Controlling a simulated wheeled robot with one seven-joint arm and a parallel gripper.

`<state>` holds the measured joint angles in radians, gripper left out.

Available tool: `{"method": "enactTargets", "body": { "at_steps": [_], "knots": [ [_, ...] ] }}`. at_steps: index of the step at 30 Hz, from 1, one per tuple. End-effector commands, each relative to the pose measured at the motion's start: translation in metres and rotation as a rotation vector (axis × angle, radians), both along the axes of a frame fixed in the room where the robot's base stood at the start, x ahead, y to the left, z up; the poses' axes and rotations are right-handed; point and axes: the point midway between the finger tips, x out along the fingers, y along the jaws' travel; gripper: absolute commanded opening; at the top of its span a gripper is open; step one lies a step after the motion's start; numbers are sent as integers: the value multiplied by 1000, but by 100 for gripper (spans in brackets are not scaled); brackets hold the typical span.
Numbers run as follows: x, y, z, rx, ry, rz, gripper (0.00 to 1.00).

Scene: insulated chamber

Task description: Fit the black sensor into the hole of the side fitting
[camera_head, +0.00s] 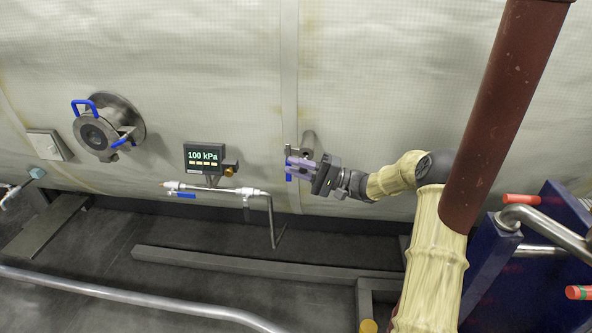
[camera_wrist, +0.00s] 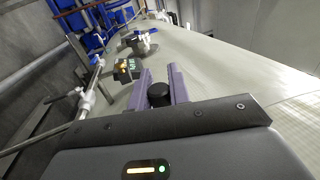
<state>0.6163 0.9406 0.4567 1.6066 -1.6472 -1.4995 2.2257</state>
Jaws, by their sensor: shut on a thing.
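My gripper (camera_head: 293,168) is at the chamber wall in the head view, with its purple fingers pointing left. In the wrist view the black sensor (camera_wrist: 159,95), a short round cap shape, sits between the two purple fingers, and my gripper (camera_wrist: 160,72) is shut on it. The sensor cannot be made out in the head view. A grey pipe stub (camera_head: 308,140) stands out from the wall just above and behind the fingers, and may be the side fitting. The hole is not visible, and I cannot tell whether the sensor touches the fitting.
A display reading 100 kPa (camera_head: 205,158) is on the wall to the left, above a thin pipe with valves (camera_head: 215,189). A round flanged port with blue handles (camera_head: 97,134) is farther left. A low dark frame (camera_head: 250,264) runs along the floor. The wall above my gripper is clear.

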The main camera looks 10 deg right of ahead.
Motion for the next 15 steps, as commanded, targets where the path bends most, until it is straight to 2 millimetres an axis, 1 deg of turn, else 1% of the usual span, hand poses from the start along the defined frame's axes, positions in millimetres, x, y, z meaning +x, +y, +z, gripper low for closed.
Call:
{"method": "enactTargets", "body": {
  "at_steps": [3, 6, 15],
  "knots": [
    [7, -2, 1, 0, 0, 0, 0],
    [10, -3, 0, 0, 0, 0, 0],
    [11, -4, 0, 0, 0, 0, 0]
  ]
}}
